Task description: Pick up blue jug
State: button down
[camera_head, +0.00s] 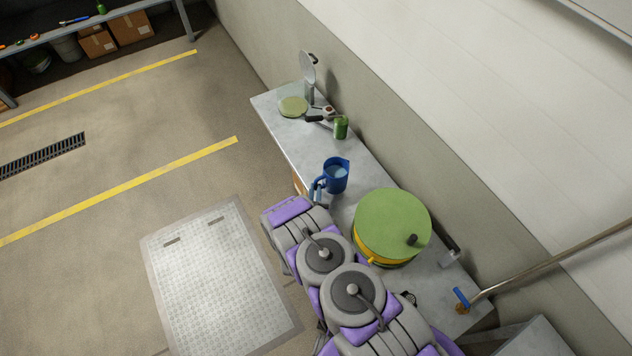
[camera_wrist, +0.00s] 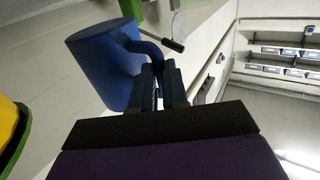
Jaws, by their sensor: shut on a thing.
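The blue jug (camera_head: 338,176) is on or just above the grey bench, left of the large green-lidded yellow container in the head view. It also shows in the wrist view (camera_wrist: 103,60), with its handle towards my gripper. My gripper (camera_wrist: 158,75) is shut on the jug's handle. In the head view my gripper (camera_head: 318,190) is at the handle side of the jug, partly hidden by my arm. I cannot tell whether the jug's base touches the bench.
The green-lidded yellow container (camera_head: 392,224) stands close beside the jug. A green can (camera_head: 340,127), a round green disc (camera_head: 293,106) and a tool (camera_head: 320,115) lie farther along the bench (camera_head: 290,138). A pipe with a blue valve handle (camera_head: 461,297) is at the near end.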

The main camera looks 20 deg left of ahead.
jog(key=p+v, duration=0.1)
jog(key=v, duration=0.7)
jog(key=shift+s+r+p, duration=0.4)
jog(key=shift+r, duration=0.1)
jog(key=shift+a, duration=0.1)
dwell(0.7)
